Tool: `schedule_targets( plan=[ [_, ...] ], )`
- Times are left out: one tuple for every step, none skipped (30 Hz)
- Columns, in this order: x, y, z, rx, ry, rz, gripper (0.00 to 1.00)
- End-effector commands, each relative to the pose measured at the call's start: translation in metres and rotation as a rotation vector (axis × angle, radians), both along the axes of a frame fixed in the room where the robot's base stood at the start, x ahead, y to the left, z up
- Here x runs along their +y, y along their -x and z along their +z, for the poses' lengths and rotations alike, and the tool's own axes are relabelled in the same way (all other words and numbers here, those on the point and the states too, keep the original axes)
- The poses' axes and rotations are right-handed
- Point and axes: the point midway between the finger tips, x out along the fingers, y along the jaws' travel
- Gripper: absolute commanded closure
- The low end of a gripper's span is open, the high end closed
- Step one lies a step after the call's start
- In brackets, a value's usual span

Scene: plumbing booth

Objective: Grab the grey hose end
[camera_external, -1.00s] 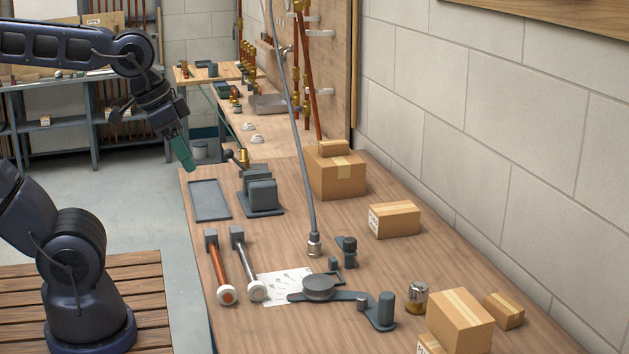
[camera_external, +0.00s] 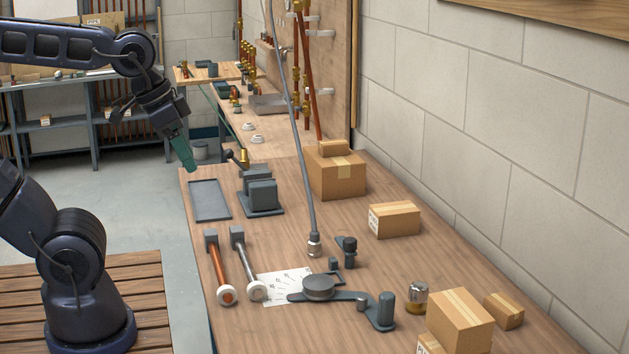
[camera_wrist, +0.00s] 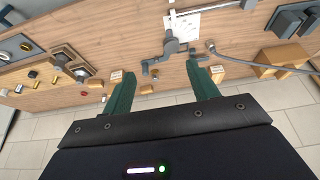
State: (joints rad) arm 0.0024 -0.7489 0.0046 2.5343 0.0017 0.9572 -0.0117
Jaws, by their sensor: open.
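The grey hose (camera_external: 301,130) hangs down from above the bench, and its metal end fitting (camera_external: 314,243) is at the bench top, right of the two hammer-like tools. In the wrist view the hose end (camera_wrist: 211,46) shows near the far side, beyond the right finger. My gripper (camera_external: 190,167) is high at the left, near the bench's left edge and well apart from the hose. In the wrist view my gripper (camera_wrist: 158,80) shows two green fingers spread apart with nothing between them.
A vise-like block (camera_external: 262,195), a grey tray (camera_external: 209,200) and several cardboard boxes (camera_external: 337,173) stand on the bench. A dark grey bracket tool (camera_external: 345,296) lies near the front. Pipes (camera_external: 306,80) line the wall panel behind.

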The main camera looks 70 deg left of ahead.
Motion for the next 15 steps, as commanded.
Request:
schedule_targets(
  plan=[
    [0.001,-0.004,0.0,0.005,0.006,0.014,0.41],
    [0.002,-0.007,0.0,0.009,0.012,0.028,0.41],
    [0.003,-0.012,0.0,0.016,0.022,0.051,0.41],
    [0.004,-0.016,0.0,0.021,0.031,0.073,0.41],
    [0.006,-0.022,0.0,0.027,0.042,0.098,0.41],
    [0.008,-0.029,-0.001,0.036,0.058,0.135,0.41],
    [0.01,-0.036,-0.002,0.044,0.069,0.165,0.41],
    [0.012,-0.042,-0.002,0.05,0.081,0.196,0.41],
    [0.015,-0.05,-0.003,0.06,0.097,0.237,0.41],
    [0.017,-0.057,-0.005,0.068,0.107,0.267,0.41],
    [0.02,-0.063,-0.006,0.075,0.119,0.298,0.41],
    [0.023,-0.071,-0.007,0.083,0.134,0.341,0.41],
    [0.025,-0.078,-0.009,0.091,0.144,0.372,0.41],
    [0.028,-0.084,-0.01,0.097,0.155,0.403,0.41],
    [0.031,-0.093,-0.012,0.106,0.169,0.445,0.41]
  ],
)
